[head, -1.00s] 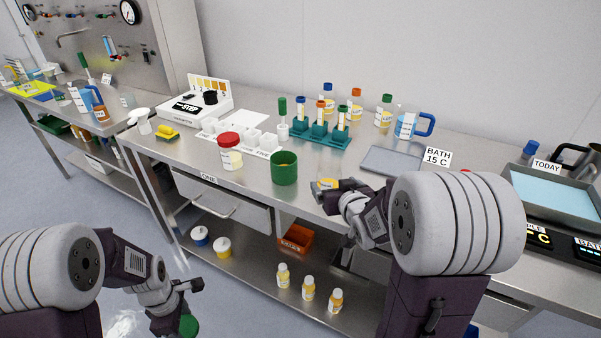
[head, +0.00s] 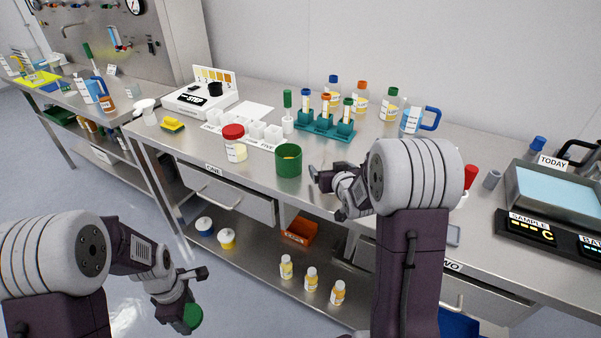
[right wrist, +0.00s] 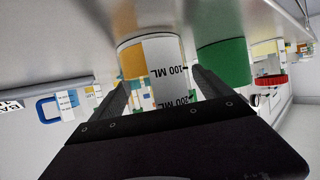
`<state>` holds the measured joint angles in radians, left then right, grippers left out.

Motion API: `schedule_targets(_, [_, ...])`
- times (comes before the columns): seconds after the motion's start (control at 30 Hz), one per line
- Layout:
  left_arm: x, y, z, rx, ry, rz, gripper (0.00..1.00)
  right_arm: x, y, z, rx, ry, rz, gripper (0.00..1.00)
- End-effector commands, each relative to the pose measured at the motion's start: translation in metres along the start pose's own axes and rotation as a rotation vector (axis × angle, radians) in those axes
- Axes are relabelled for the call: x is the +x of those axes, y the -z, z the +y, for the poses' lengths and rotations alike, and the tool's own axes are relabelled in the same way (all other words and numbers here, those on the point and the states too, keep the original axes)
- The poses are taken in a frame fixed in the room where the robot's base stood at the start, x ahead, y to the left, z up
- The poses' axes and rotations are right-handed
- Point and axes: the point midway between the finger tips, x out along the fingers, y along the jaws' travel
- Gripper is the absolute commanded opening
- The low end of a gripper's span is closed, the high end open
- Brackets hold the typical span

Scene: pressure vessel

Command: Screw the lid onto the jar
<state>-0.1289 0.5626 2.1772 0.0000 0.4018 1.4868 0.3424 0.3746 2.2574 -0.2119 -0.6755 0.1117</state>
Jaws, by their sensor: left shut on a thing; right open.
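A green round lid (head: 193,317) is in my left gripper (head: 190,298), which is shut on it, low in front of the bench at the left. In the right wrist view, which is upside down, a jar (right wrist: 163,58) with amber contents and a white "100 ML" label stands on the bench. My right gripper (right wrist: 160,92) is open, with a finger showing on each side of the jar; I cannot tell whether they touch it. In the head view my right gripper (head: 322,180) is near the bench's front edge, and the jar is hidden there.
A green cup (head: 288,162) stands close beside the jar, and also shows in the right wrist view (right wrist: 224,64). A red-lidded jar (head: 235,145) stands left of it. A teal tube rack (head: 325,126) is behind. Bottles stand on the lower shelf. Bench front between cup and right arm is clear.

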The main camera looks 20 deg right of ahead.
Motion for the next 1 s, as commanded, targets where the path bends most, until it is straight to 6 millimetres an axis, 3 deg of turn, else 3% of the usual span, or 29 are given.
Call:
schedule_targets(0.3, [0.000, 0.000, 0.000, 0.000, 0.000, 0.000, 0.24, 0.000, 0.000, 0.000, 0.000, 0.000, 0.000, 0.89])
schedule_targets(0.57, [0.000, 0.000, 0.000, 0.000, 0.000, 0.000, 0.24, 0.000, 0.000, 0.000, 0.000, 0.000, 0.000, 0.19])
schedule_targets(0.83, [-0.001, 0.000, 0.000, 0.000, 0.000, 0.000, 0.24, -0.001, 0.003, 0.000, 0.000, 0.000, 0.002, 0.19])
schedule_targets(1.0, [-0.007, 0.000, 0.000, 0.000, 0.000, 0.000, 0.24, -0.008, 0.021, 0.000, 0.000, 0.000, 0.006, 0.19])
